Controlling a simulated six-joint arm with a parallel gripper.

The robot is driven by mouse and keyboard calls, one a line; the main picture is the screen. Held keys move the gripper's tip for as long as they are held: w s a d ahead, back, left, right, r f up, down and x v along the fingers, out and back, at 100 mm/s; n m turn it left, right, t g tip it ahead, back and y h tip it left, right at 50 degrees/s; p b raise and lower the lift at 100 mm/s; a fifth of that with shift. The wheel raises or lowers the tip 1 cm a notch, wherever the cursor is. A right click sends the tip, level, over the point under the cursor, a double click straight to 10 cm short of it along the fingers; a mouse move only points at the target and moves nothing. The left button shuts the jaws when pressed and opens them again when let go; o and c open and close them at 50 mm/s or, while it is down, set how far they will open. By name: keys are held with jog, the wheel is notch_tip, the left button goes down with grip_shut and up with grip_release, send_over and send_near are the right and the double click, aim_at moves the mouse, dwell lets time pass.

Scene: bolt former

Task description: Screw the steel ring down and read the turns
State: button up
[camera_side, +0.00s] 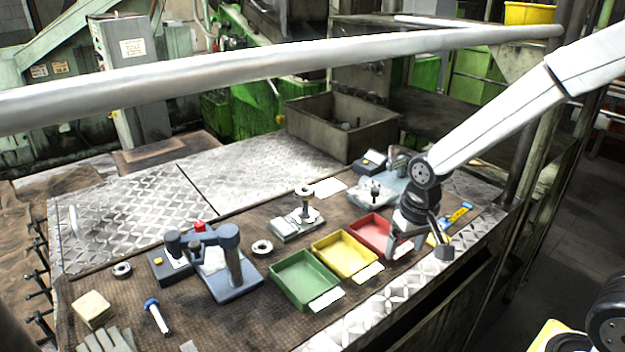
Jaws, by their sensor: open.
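A steel ring (304,190) sits at the top of a short upright post on a small grey gauge stand (297,227), near the middle of the bench. Another steel ring (262,247) lies flat on the mat left of the green tray, and a darker one (122,269) lies farther left. I cannot tell from the picture which ring the task means, and any turn marks are too small to read. My gripper (418,249) is open with nothing visible between its fingers. It is at the right, beside the red tray and well away from the rings.
Green (292,294), yellow (345,272) and red trays (362,246) stand between the gauge stand and the front edge. A thick pipe (270,66) crosses the view.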

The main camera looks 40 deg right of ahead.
jog(key=w+m, duration=0.1)
jog(key=w, duration=0.1)
jog(key=w+d+m+g, duration=0.1)
jog(key=w+m, duration=0.1)
jog(key=w, duration=0.1)
jog(key=w+m+g, duration=0.1)
jog(key=w, duration=0.2)
jog(key=shift+w+d+r+m, duration=0.15)
jog(key=shift+w+r+m, duration=0.1)
jog(key=shift+m, duration=0.15)
jog(key=shift+g, duration=0.3)
jog(key=w, duration=0.3)
jog(key=w+r, duration=0.1)
jog(key=w, duration=0.1)
jog(key=shift+w, duration=0.25)
jog(key=w+a+r+n, duration=0.1)
jog(key=w+n, duration=0.1)
jog(key=w, duration=0.1)
jog(key=w+a+r+n, duration=0.2)
jog(key=w+n, duration=0.1)
jog(key=w, duration=0.1)
jog(key=w+a+r+n+t, duration=0.1)
jog(key=w+a+n, duration=0.1)
jog(key=w, duration=0.2)
jog(key=shift+w+r+n, duration=0.1)
jog(key=shift+r+n, duration=0.2)
jog(key=shift+r, duration=0.1)
jog(key=shift+w+a+r+n, duration=0.3)
jog(key=shift+w+a+n, duration=0.1)
jog(key=shift+w+n, duration=0.1)
